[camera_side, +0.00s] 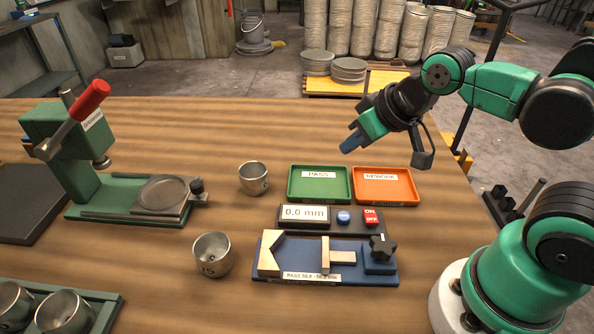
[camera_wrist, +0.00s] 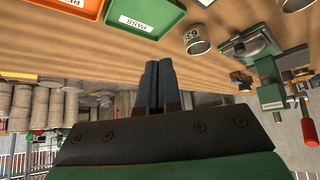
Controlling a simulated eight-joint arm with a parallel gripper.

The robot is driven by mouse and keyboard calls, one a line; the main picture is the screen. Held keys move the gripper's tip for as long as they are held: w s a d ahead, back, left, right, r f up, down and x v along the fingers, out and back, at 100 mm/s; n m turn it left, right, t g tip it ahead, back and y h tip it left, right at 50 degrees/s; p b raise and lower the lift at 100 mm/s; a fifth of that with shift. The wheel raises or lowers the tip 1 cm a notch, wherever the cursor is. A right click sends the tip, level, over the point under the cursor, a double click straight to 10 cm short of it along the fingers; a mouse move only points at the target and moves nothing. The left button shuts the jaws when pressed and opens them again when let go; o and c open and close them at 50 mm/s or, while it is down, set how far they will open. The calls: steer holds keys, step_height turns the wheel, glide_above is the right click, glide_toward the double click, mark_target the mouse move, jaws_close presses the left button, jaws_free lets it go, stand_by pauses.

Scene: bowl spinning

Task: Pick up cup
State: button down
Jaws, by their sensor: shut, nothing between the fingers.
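In the side view one metal cup (camera_side: 253,178) stands on the table just left of the green tray. A second metal cup (camera_side: 213,255) stands nearer the front, left of the blue measuring fixture. Two more cups (camera_side: 65,313) sit in a green tray at the bottom left corner. My gripper (camera_side: 350,143) is above the table, up and right of the cup by the green tray, apart from every cup. In the wrist view its fingers (camera_wrist: 159,66) are together with nothing between them. That view also shows a cup (camera_wrist: 196,40) marked with a number beside the green tray.
A green PASS tray (camera_side: 320,196) and an orange tray (camera_side: 385,198) lie side by side. In front are a display box (camera_side: 304,212) and the blue fixture (camera_side: 325,279). A green press with a red lever (camera_side: 88,103) stands at left. Bare table lies around both standing cups.

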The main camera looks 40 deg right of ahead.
jaws_free()
steer(key=n+g+y, duration=0.5)
steer(key=n+y, duration=0.1)
steer(key=n, duration=0.7)
glide_toward(207, 255)
steer(key=shift+s+a+f, duration=0.25)
steer(key=shift+a, duration=0.25)
steer(key=shift+s+a+f, duration=0.25)
steer(key=shift+a, duration=0.3)
steer(key=shift+a+f+n, duration=0.3)
steer(key=shift+a+f, duration=0.1)
steer(key=shift+f, duration=0.05)
steer(key=shift+x, duration=2.4)
